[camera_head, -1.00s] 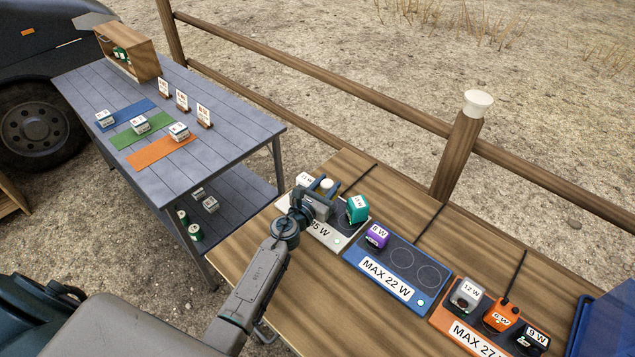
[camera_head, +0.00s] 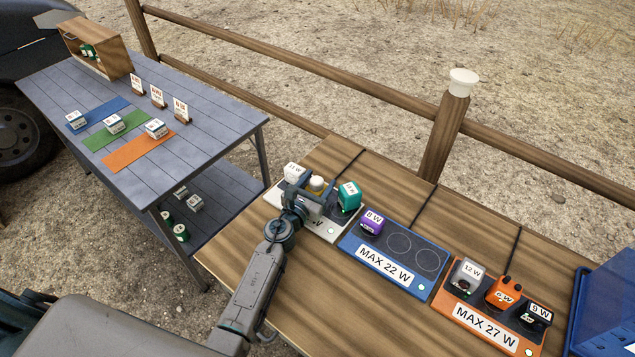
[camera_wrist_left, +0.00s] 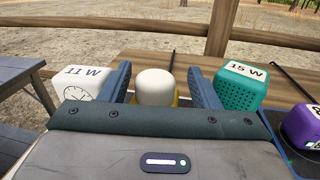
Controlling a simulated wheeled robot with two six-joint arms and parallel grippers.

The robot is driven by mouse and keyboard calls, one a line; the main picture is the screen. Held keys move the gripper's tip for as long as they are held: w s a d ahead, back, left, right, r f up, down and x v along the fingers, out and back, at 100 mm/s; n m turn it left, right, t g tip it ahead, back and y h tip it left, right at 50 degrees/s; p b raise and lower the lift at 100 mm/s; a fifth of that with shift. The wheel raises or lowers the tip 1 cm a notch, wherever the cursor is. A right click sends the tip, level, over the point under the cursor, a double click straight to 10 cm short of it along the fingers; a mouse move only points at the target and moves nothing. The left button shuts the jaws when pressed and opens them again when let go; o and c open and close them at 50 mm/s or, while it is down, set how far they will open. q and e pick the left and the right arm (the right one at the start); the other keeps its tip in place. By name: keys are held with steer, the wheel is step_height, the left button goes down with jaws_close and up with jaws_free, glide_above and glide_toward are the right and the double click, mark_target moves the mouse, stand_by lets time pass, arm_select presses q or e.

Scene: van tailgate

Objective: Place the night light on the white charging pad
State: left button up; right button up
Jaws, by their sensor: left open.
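The night light (camera_head: 317,184), with a white domed top and a yellow base, stands upright at the middle of the white charging pad (camera_head: 342,227). In the left wrist view the night light (camera_wrist_left: 154,86) is between the two blue fingers, with its lower part hidden. My left gripper (camera_head: 317,189) is open, with one finger on each side of it. A white 11 W clock cube (camera_head: 293,172) and a teal 15 W cube (camera_head: 349,196) sit on the same pad at either side. My right gripper is out of view.
The blue MAX 22 W pad (camera_head: 388,266) to the right holds a purple 8 W cube (camera_head: 371,222) and has two empty circles. The orange MAX 27 W pad (camera_head: 450,304) carries three devices. A grey table (camera_head: 75,165) with coloured strips stands at the left.

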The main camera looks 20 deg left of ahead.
arm_select(q)
steer(key=s, duration=0.4)
steer(key=s+a, duration=0.1)
steer(key=s, duration=0.3)
steer(key=s+a+b, duration=0.1)
steer(key=s, duration=0.2)
steer(key=shift+s+a, duration=0.15)
steer(key=shift+s, duration=0.25)
